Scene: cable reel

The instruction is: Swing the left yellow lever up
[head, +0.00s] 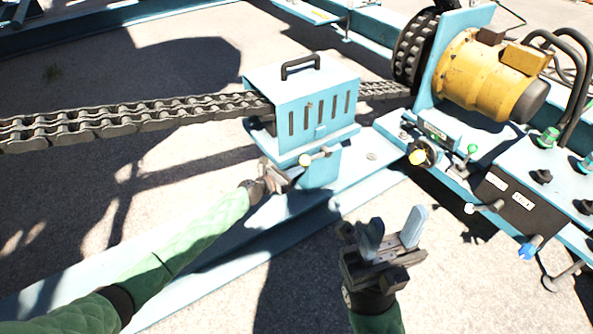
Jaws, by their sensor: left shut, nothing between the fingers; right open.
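A short lever with pale yellow knobs (305,160) sits on the lower front of the blue slotted box (318,103). It lies slanted, its right end a little higher. My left gripper (292,173) is shut and empty just below and left of the lever's left knob. I cannot tell whether it touches the knob. My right gripper (392,232) is open and empty, fingers pointing up, in front of the blue rail and to the right of the box. A bright yellow knob (417,157) on a black round part is further right.
A heavy chain (130,117) runs through the box to a sprocket (412,50) beside a yellow motor (485,75). A control panel (520,200) with knobs and hoses stands at the right. Blue frame rails (240,235) cross the concrete floor.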

